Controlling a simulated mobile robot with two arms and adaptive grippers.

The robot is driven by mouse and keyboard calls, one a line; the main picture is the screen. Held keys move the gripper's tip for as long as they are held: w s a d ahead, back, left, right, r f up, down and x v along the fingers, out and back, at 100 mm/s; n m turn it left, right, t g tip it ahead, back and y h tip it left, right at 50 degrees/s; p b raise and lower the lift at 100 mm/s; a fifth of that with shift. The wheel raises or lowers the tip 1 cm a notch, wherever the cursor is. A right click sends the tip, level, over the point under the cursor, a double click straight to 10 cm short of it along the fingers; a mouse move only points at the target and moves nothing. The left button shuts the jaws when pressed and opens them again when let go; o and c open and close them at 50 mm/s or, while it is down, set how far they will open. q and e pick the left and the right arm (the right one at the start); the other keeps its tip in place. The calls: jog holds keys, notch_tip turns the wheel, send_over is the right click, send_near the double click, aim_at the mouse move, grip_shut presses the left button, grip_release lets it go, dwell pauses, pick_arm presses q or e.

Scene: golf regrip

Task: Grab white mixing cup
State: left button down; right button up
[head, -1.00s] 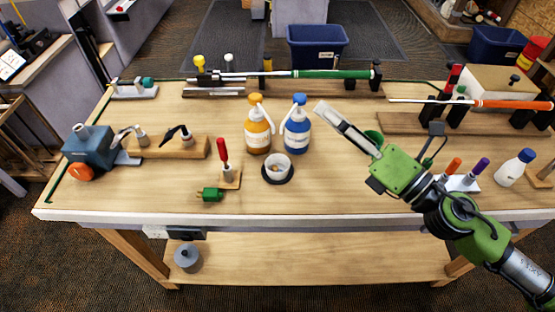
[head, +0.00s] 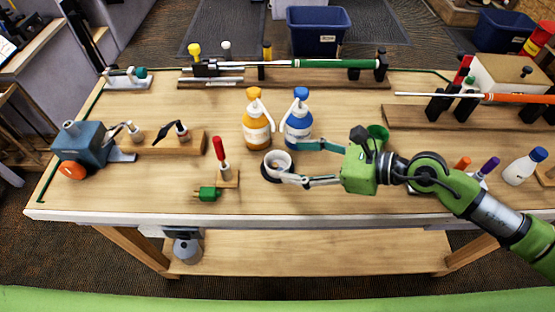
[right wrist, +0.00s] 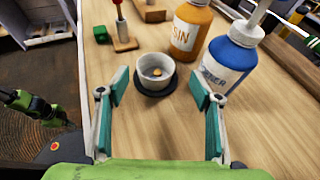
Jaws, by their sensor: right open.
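The white mixing cup (head: 277,162) stands upright on a dark round base on the workbench, with a little amber stuff inside. In the right wrist view the cup (right wrist: 155,70) is ahead of the fingertips, roughly between their lines. My right gripper (head: 303,162) is open and empty, to the right of the cup, with its teal-padded fingers pointing left toward it. In the right wrist view the open fingers (right wrist: 160,92) stand wide apart on either side. A green arm part shows at the left edge of the right wrist view; my left gripper's fingers are not seen.
The orange bottle (head: 257,120) and blue bottle (head: 298,118) stand close behind the cup and gripper. A red-handled tool (head: 221,158) and a green block (head: 207,193) are to the left. The bench front (head: 300,203) is clear.

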aim_at(268, 160)
jog(key=shift+a, duration=0.2)
jog(key=shift+w+a+p, duration=0.1)
jog(key=shift+a+p, duration=0.2)
jog(key=shift+p, duration=0.05)
jog(key=p+x, duration=0.1)
jog(key=x, duration=0.1)
jog(key=p+x, duration=0.1)
jog(key=x, duration=0.1)
jog(key=shift+a+f, duration=0.25)
jog(key=shift+a, duration=0.1)
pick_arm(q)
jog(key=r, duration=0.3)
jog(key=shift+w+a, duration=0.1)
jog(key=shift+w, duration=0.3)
pick_arm(e)
jog(key=c, duration=1)
